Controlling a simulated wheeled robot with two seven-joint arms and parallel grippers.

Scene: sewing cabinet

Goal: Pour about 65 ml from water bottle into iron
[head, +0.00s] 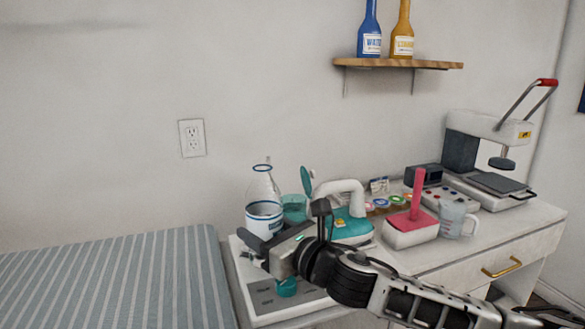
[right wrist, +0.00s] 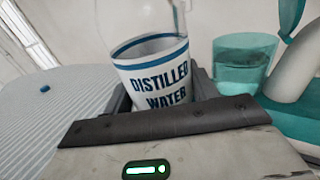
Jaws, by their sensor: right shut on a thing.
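The water bottle (head: 264,206) is clear with a blue rim and a white label; the right wrist view shows DISTILLED WATER on it (right wrist: 155,72). It looks upright at the left end of the cabinet top. My right gripper (head: 262,240) is shut on its lower part, which hides its base. The iron (head: 348,226), teal with a white handle, stands to the right of the bottle, apart from it. A teal flap (head: 306,181) stands up at the iron's left end. A see-through teal cup (head: 293,207) sits between bottle and iron. My left gripper is not in view.
A red-handled block (head: 408,230), a measuring cup (head: 452,220) and a press (head: 490,160) stand farther right. A shelf (head: 398,64) holds a blue and a yellow bottle. A striped bed (head: 110,275) is at left.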

